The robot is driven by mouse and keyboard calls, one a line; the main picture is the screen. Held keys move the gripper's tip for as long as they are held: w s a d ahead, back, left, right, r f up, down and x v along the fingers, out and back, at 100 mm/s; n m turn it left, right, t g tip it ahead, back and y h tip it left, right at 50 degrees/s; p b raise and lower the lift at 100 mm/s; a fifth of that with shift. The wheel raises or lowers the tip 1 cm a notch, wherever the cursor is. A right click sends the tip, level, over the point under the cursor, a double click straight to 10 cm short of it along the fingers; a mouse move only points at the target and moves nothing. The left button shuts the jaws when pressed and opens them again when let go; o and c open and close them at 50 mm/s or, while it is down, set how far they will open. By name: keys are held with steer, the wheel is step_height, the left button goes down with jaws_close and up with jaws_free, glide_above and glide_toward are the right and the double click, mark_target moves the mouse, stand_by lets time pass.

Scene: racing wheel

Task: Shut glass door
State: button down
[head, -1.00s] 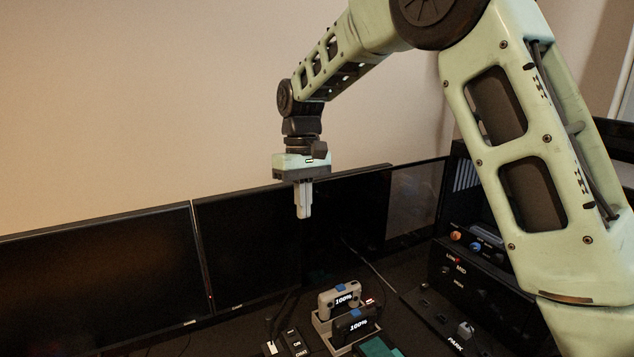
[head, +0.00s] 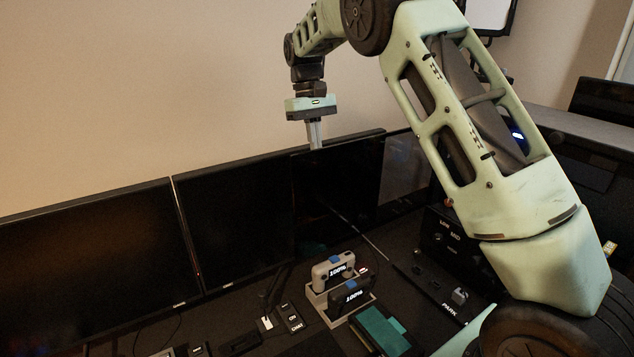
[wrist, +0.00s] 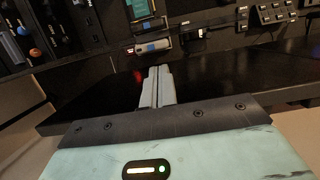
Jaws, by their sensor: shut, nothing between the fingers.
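A dark, see-through panel (head: 402,165), which looks like the glass door, stands upright right of the monitors in the head view. My arm hides its right part, so I cannot tell how far open it is. My gripper (head: 315,143) points down, shut and empty, left of this panel. Its fingertips show in front of or above the top edge of the right monitor (head: 338,195); contact cannot be told. In the wrist view the shut fingers (wrist: 158,75) appear over a wide dark panel (wrist: 105,100), probably a monitor.
More monitors (head: 85,260) line the wall to the left. On the desk are a charging stand with two devices (head: 335,270), a teal box (head: 382,328) and a dark control box (head: 447,240) behind my arm.

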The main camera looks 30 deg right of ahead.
steer(key=p+x, duration=0.3)
steer(key=x, duration=0.7)
